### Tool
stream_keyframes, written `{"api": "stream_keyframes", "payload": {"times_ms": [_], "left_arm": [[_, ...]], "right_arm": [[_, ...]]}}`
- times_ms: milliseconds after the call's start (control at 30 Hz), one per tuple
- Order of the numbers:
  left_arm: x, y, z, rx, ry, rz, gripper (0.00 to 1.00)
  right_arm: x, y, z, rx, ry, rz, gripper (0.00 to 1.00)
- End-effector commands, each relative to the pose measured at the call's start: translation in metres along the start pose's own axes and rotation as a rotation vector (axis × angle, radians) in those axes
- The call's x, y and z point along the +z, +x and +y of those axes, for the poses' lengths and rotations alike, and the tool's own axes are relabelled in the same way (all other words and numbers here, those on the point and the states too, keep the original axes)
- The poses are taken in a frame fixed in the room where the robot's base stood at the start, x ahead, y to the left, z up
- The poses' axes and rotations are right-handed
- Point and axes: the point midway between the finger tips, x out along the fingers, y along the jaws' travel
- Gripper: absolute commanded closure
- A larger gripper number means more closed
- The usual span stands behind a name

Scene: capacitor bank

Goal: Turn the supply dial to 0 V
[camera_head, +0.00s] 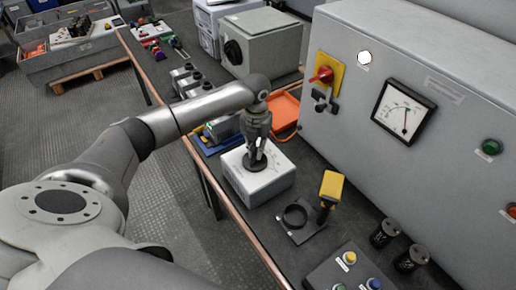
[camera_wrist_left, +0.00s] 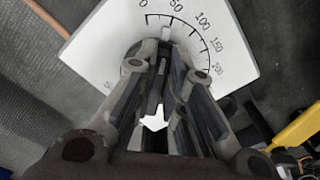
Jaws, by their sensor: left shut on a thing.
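The supply is a white box (camera_head: 268,190) on the dark bench, with a black round dial (camera_head: 254,163) on top. My left gripper (camera_head: 256,157) points down over it and is shut on the dial. In the left wrist view the gripper (camera_wrist_left: 163,62) covers most of the dial (camera_wrist_left: 133,57). The white face (camera_wrist_left: 95,45) has a printed scale with 0, 50, 100, 150 and 200 legible. My right gripper is not in view.
A grey cabinet (camera_head: 350,130) stands along the right with a red switch (camera_head: 322,75) and a meter (camera_head: 403,111). A yellow-headed tool (camera_head: 331,186) stands near the supply. An orange tray (camera_head: 284,110) lies behind it. A button box (camera_head: 350,270) is at the front.

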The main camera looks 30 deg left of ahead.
Motion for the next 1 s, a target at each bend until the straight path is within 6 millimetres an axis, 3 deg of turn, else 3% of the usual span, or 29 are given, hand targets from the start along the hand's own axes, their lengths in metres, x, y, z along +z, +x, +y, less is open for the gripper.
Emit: {"api": "stream_keyframes", "payload": {"times_ms": [500,1000], "left_arm": [[-0.0008,-0.0005,0.0065,0.001,-0.323,-0.001,1.00],[-0.0009,-0.0004,0.0073,0.000,-0.380,-0.001,1.00]], "right_arm": [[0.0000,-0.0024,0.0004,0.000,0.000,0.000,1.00],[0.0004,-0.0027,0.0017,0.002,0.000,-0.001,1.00]]}}
